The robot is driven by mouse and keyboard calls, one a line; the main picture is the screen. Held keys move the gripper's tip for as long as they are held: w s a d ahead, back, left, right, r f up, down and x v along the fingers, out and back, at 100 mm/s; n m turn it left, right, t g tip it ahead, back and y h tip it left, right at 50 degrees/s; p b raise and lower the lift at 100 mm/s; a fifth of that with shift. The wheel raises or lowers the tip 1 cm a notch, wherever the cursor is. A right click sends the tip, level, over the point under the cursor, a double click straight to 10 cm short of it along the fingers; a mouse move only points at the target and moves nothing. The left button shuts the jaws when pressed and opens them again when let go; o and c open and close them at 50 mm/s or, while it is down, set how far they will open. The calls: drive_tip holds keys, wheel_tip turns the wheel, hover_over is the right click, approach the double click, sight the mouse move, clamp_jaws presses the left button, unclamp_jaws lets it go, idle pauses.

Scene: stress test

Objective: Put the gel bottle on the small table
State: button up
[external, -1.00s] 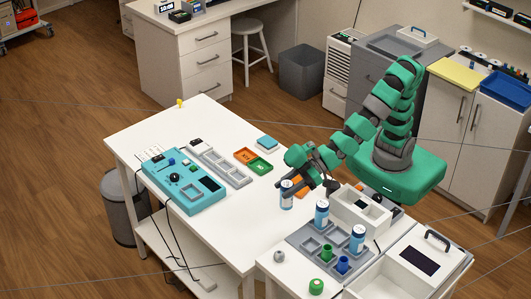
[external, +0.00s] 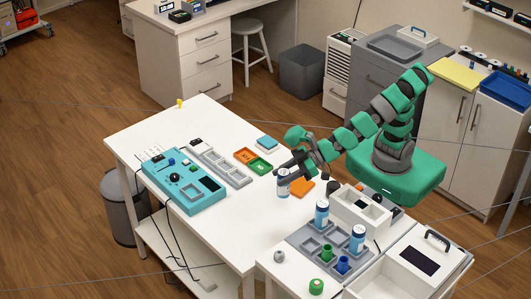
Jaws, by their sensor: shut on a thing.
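My gripper (external: 284,172) is shut on a white bottle with blue markings (external: 283,187), which looks like the gel bottle. The bottle is upright over the near right part of the long white table (external: 225,225). I cannot tell whether its base touches the top. Two similar white and blue bottles, one nearer the middle (external: 322,214) and one farther right (external: 358,240), stand in a grey tray (external: 303,240). The frames do not make clear which surface is the small table.
A teal device (external: 183,187), a grey compartment strip (external: 221,166), orange and green trays (external: 260,164) and an orange piece (external: 303,187) lie on the table. A white divided box (external: 345,205) stands close to the arm. The table's front middle is clear.

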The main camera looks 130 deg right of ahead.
drive_tip(key=s+d+f+m+g+h+b, duration=0.2)
drive_tip(key=s+d+f+m+g+h, duration=0.15)
drive_tip(key=s+d, duration=0.45)
drive_tip(key=s+d+f+m+g+h+b, duration=0.2)
drive_tip(key=s+d+f+m+g+h, duration=0.15)
drive_tip(key=s, duration=0.85)
drive_tip(key=shift+m+t+y, duration=0.3)
drive_tip(key=shift+t+y, duration=0.1)
drive_tip(key=shift+y, duration=0.1)
drive_tip(key=shift+w+d+f+p, duration=0.75)
drive_tip(key=shift+w+d+f, duration=0.25)
drive_tip(key=shift+w, duration=1.5)
drive_tip(key=shift+w+d+f+p, duration=0.75)
drive_tip(key=shift+w+d, duration=0.3)
drive_tip(key=shift+w, duration=1.4)
drive_tip(key=shift+w+d+f+p, duration=0.75)
drive_tip(key=shift+w+d+f, duration=0.25)
drive_tip(key=shift+w, duration=1.5)
drive_tip(key=shift+r, duration=0.15)
